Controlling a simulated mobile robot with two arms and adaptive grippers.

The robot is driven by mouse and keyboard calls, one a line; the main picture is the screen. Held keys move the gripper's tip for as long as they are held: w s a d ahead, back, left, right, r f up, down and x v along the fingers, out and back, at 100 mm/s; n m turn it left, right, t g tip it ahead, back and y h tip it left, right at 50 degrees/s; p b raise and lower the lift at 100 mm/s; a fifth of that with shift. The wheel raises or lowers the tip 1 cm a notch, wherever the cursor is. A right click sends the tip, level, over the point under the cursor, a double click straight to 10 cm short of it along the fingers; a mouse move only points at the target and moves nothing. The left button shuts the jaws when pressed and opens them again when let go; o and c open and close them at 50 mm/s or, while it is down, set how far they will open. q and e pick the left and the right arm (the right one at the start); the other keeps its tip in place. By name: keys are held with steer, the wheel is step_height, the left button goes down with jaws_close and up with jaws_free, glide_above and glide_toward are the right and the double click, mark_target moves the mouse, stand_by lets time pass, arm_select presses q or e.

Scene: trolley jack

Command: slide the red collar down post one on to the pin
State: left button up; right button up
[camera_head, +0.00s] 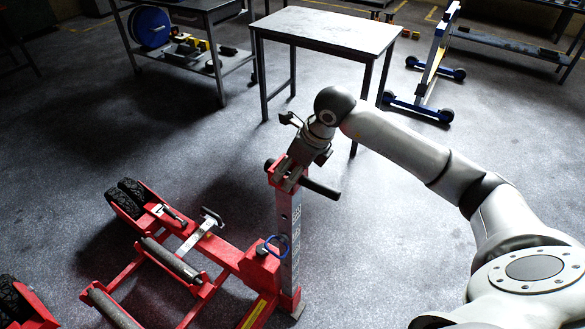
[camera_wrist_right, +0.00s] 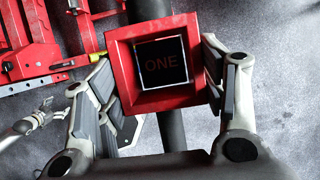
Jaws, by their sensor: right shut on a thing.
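The red collar (camera_head: 274,174) sits around the top of post one (camera_head: 288,230), a grey upright with holes down its face. In the right wrist view the square red collar (camera_wrist_right: 119,62) frames the post's dark top (camera_wrist_right: 162,62), marked "ONE". A dark bar (camera_head: 322,188) sticks out to either side at the collar. My right gripper (camera_head: 296,170) comes from above and is shut on the collar, a finger on each side. A blue ring (camera_head: 284,252), perhaps the pin's, shows low on the post; the pin itself is not clear.
The red jack frame (camera_head: 228,252) with rollers and black wheels (camera_head: 131,196) spreads left of the post. A grey table (camera_head: 325,30) stands behind, beside a shelf trolley (camera_head: 205,60) and a blue-footed stand (camera_head: 432,75). The floor right of the post is clear.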

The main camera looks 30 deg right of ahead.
mark_target(310, 180)
steer(key=shift+f+b, duration=5.3)
steer(key=shift+f, duration=0.85)
steer(key=o, duration=1.2)
steer(key=shift+r, duration=0.1)
steer(key=o, duration=0.3)
steer(key=v, duration=1.2)
